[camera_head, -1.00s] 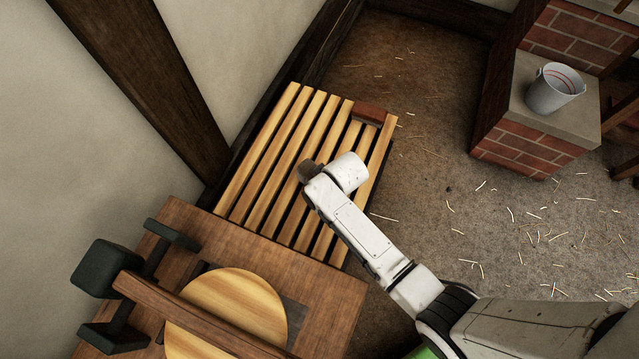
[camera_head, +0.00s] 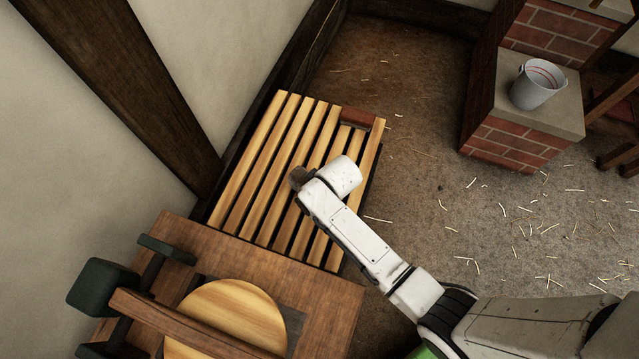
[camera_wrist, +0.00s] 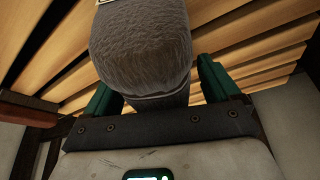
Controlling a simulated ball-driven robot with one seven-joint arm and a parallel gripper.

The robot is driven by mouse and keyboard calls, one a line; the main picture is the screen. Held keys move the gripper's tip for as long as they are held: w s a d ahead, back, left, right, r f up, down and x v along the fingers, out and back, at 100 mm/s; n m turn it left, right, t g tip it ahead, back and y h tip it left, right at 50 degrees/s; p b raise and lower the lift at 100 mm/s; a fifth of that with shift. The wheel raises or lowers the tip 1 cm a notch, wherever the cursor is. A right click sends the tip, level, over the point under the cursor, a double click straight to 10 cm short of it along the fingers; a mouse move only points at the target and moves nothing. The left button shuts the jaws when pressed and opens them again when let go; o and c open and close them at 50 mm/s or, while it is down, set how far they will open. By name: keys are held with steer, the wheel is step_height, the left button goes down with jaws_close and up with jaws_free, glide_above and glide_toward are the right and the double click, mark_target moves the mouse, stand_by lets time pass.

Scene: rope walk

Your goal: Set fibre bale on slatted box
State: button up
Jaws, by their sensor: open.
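The fibre bale (camera_wrist: 140,50) is a grey-brown, fuzzy rounded bundle with a pale band, seen close up in the wrist view. In the head view a small brown end of it (camera_head: 299,178) shows beside my white wrist. The slatted box (camera_head: 262,165) has pale wooden slats with dark gaps, and its slats (camera_wrist: 60,80) also lie behind the bale in the wrist view. My gripper (camera_wrist: 160,85) is open, with its green fingers on either side of the bale. A narrow gap shows at the right finger. The bale's contact with the slats is hidden.
A reddish-brown block (camera_head: 357,117) sits at the box's far end. A wooden bench with a round disc (camera_head: 228,315) adjoins the box's near end. A grey bucket (camera_head: 538,84) stands on a brick pier (camera_head: 510,145). Straw-strewn floor (camera_head: 430,190) is open right of the box.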

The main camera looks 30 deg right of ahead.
steer(key=p+v, duration=0.2)
steer(key=v, duration=0.8)
steer(key=shift+s+r+p, duration=0.2)
steer(key=shift+p, duration=0.2)
steer(key=s+d+r+m+g, duration=0.1)
steer(key=s+d+r, duration=0.2)
steer(key=s, duration=0.6)
steer(key=s+d+r+m+g+h, duration=0.1)
steer(key=s+d+r, duration=0.3)
steer(key=s, duration=0.6)
steer(key=shift+r+m+g, duration=0.5)
steer(key=shift+r+g, duration=0.1)
steer(key=shift+s, duration=0.1)
